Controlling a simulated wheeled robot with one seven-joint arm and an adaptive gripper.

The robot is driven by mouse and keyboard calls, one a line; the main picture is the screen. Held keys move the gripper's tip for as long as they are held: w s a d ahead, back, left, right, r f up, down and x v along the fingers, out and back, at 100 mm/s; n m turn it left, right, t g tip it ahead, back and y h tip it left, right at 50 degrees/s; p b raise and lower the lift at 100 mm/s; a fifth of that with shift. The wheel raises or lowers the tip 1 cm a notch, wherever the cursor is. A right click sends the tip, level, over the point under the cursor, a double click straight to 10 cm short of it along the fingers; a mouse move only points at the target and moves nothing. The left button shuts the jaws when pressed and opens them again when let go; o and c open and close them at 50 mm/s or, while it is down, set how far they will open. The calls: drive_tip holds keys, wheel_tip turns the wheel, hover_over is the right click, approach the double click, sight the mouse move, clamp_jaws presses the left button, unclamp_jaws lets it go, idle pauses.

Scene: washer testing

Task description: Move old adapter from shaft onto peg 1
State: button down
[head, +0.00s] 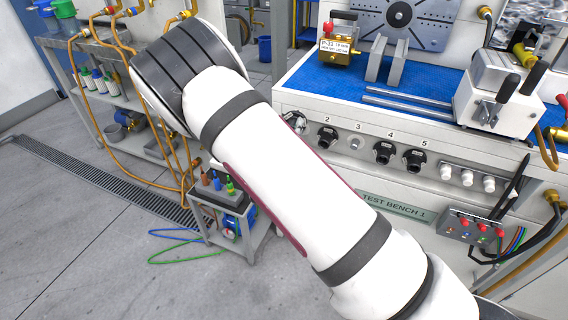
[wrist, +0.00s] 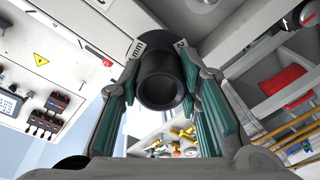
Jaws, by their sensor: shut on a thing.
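The old adapter (wrist: 161,84) is a black, hollow cylinder in the wrist view. My gripper (wrist: 163,78) is shut on it, with a teal-padded finger on each side. Its open end faces the camera. I cannot tell whether its far end touches anything. In the head view my arm hides the gripper and the adapter. A round metallic fitting (head: 295,122) shows beside my arm, left of position 2 on the bench front; its number is hidden, so I cannot confirm it is peg 1. I cannot identify the shaft.
The bench front holds black adapters at positions 2 (head: 327,137), 4 (head: 383,151) and 5 (head: 414,160); peg 3 (head: 355,143) is bare. A blue mat (head: 325,85) covers the bench top. A small cart (head: 235,228) and hoses stand left of the bench.

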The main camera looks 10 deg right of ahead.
wheel_tip(320, 180, down, 9)
drive_tip(key=a+n+g+h+b, duration=0.1)
drive_tip(key=a+h+b, duration=0.1)
drive_tip(key=b, duration=0.5)
drive_tip(key=b+x, duration=0.1)
drive_tip(key=x, duration=0.5)
drive_tip(key=shift+b+x, duration=0.7)
drive_tip(key=shift+x, duration=1.6)
idle(3.5)
drive_tip(key=c, duration=1.1)
unclamp_jaws()
drive_tip(key=shift+s+f, duration=0.1)
drive_tip(key=shift+f, duration=0.1)
